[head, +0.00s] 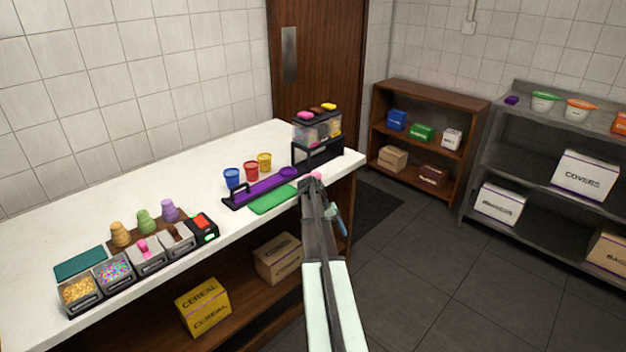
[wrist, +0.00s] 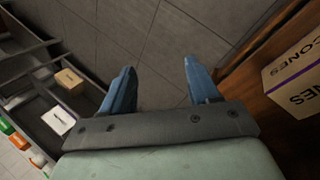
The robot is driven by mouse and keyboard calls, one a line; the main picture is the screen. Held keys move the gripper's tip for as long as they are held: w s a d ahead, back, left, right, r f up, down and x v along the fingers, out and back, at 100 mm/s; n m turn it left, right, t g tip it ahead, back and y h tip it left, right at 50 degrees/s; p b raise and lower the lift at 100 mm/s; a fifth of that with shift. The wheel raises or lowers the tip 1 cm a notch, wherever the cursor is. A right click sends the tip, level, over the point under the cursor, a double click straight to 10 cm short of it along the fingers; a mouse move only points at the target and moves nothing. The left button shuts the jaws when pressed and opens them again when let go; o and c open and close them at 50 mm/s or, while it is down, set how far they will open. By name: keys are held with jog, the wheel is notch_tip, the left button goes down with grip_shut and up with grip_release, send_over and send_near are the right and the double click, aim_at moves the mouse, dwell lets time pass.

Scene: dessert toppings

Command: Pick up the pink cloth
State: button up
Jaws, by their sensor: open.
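A small pink patch (head: 317,176), possibly the pink cloth, shows at the counter's right end, just behind the top of my arm. My arm hides part of it, so its shape is unclear. My gripper (wrist: 157,85) is open in the wrist view, with two blue fingers apart and only floor tiles between them. In the head view, a blue finger of my gripper (head: 336,219) shows beside the counter's right end, below the pink patch. No pink cloth shows in the wrist view.
The white counter (head: 150,185) holds a flat green piece (head: 272,199), a purple tray (head: 262,187), colored cups and topping bins. Boxes sit on its lower shelf, including a cones box (wrist: 295,75). A wooden shelf (head: 430,95) and grey shelf (head: 530,140) stand right. Floor between is clear.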

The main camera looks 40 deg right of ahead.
jog(key=w+d+r+m, duration=0.2)
jog(key=d+r, duration=0.2)
jog(key=r, duration=0.3)
notch_tip(320, 180, up, 22)
jog(key=f+m+t+h, duration=0.1)
jog(key=m+t+h, duration=0.1)
jog(key=m+t, duration=0.3)
send_over(314, 174)
jog(key=a, duration=0.5)
jog(key=shift+x, duration=6.5)
jog(key=shift+a, duration=0.2)
jog(key=c, duration=0.8)
notch_tip(314, 174, up, 18)
